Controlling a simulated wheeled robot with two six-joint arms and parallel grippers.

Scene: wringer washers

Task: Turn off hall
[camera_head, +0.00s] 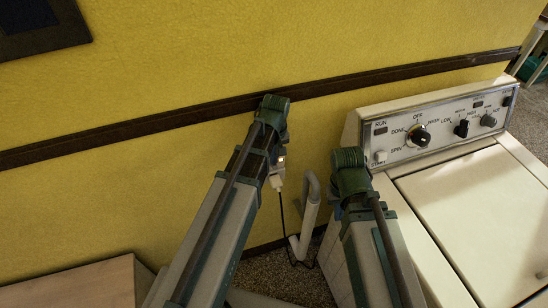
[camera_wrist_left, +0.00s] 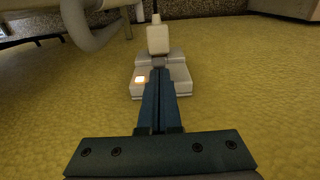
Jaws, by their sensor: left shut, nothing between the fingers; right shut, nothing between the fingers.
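A pale wall socket (camera_wrist_left: 178,80) with a small glowing orange switch (camera_wrist_left: 140,80) fills the middle of the left wrist view. A white plug (camera_wrist_left: 158,38) sits in it, with a dark cord. In the head view the socket (camera_head: 276,170) shows on the yellow wall, partly covered by my left arm. My left gripper (camera_wrist_left: 158,76) is shut and empty, its tips in front of the socket beside the glowing switch; I cannot tell whether they touch. My right gripper (camera_head: 352,202) is shut near the washer's left side, its tips mostly hidden. No readable "hall" label shows.
A cream washer (camera_head: 465,210) stands at the right, with knobs on its control panel (camera_head: 440,125). A grey hose (camera_head: 308,215) hangs between the wall and the washer. A wooden surface (camera_head: 75,288) is at lower left. A dark rail (camera_head: 150,125) crosses the wall.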

